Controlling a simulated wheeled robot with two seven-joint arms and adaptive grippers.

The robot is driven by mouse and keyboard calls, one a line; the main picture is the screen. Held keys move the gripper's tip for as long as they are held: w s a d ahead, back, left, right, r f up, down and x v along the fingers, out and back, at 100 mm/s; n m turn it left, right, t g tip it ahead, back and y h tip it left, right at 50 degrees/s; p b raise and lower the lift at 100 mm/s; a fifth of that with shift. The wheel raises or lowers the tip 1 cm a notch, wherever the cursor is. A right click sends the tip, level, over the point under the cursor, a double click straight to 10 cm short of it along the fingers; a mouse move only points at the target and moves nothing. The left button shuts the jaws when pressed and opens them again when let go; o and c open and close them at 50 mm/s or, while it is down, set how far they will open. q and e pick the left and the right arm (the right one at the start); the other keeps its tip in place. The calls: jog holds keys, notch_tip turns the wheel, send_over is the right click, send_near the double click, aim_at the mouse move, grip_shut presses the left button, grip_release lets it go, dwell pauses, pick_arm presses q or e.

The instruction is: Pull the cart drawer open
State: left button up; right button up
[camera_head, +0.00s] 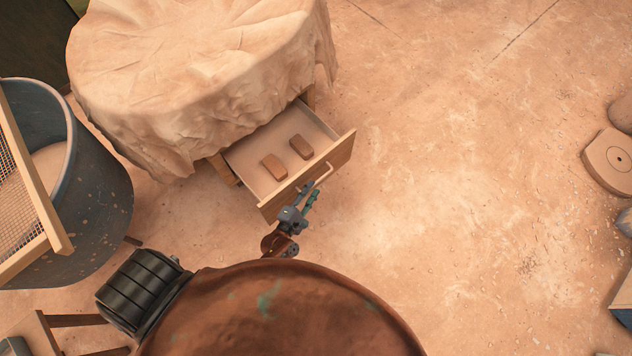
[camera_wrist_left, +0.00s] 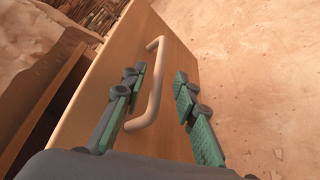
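The wooden cart drawer (camera_head: 335,154) stands pulled out from under a cloth-draped round top (camera_head: 200,70). Its inside shows, with two small brown blocks (camera_head: 273,166) (camera_head: 301,147) lying in it. A pale bar handle (camera_head: 323,175) is on the drawer front. My left gripper (camera_head: 307,197) is at the handle. In the left wrist view the gripper (camera_wrist_left: 160,76) is open, with its green-padded fingers apart on either side of the handle (camera_wrist_left: 156,88). A gap shows between the handle and the right-hand finger. My right gripper is not in view.
A dark speckled tub (camera_head: 95,195) with a wood-framed mesh screen (camera_head: 25,190) stands at the left. A wooden stool-like piece (camera_head: 38,330) is at the lower left. Round, flat pieces (camera_head: 610,160) lie at the right edge. The floor right of the drawer is clear.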

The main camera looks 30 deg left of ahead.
pick_arm(q)
jog(key=v, duration=0.7)
jog(key=shift+s, duration=0.2)
